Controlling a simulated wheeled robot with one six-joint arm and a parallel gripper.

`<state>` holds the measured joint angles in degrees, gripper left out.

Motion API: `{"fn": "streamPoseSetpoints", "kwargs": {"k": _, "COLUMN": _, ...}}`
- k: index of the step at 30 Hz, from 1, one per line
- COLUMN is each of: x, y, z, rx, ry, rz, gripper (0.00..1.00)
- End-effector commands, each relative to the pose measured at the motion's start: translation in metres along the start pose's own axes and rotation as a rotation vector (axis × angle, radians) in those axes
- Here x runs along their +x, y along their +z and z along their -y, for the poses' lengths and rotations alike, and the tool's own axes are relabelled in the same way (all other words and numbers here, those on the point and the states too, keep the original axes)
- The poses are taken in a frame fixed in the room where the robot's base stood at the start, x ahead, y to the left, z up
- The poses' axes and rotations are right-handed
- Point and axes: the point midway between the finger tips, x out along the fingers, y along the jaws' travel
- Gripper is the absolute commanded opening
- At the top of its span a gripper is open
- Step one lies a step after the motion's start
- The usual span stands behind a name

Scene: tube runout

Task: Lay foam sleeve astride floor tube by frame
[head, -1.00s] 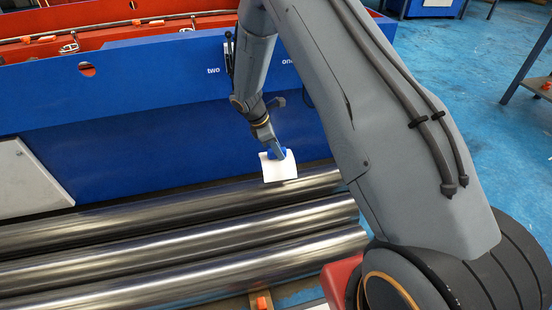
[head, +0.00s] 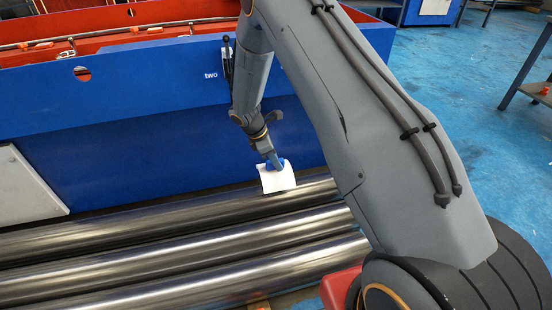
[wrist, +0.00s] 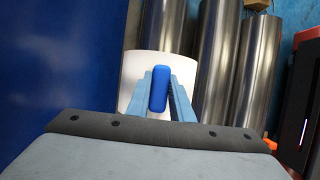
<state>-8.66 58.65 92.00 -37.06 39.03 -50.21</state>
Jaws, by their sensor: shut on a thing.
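The foam sleeve (head: 279,181) is a white curved piece with a blue grip block (wrist: 159,88) on top. My gripper (head: 273,161) is shut on that block; in the wrist view its two light blue fingers (wrist: 160,92) flank the block. The sleeve hangs at the right part of the floor tube by the frame (head: 130,221), a dark shiny steel tube next to the blue frame (head: 130,155). The sleeve's lower edge overlaps this tube in the head view. I cannot tell whether they touch. The sleeve's underside is hidden.
Two more steel tubes (head: 180,245) lie parallel on the near side. A white panel (head: 28,187) leans on the frame at left. A black lever (head: 227,58) stands on the frame beside my arm. Open blue floor (head: 500,150) lies to the right.

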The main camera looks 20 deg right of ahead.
Motion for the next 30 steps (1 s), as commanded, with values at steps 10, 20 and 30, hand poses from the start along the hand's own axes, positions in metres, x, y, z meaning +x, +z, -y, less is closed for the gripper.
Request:
{"fn": "streamPoseSetpoints", "kwargs": {"k": 10, "x": 0.038, "y": -0.016, "z": 0.000, "rx": -0.001, "ry": -0.001, "rz": 0.000, "gripper": 0.00}}
{"fn": "streamPoseSetpoints", "kwargs": {"k": 20, "x": 0.064, "y": -0.026, "z": 0.000, "rx": -0.002, "ry": -0.001, "rz": 0.001, "gripper": 0.00}}
{"fn": "streamPoseSetpoints", "kwargs": {"k": 30, "x": 0.070, "y": -0.029, "z": 0.000, "rx": -0.001, "ry": 0.000, "rz": 0.001, "gripper": 0.00}}
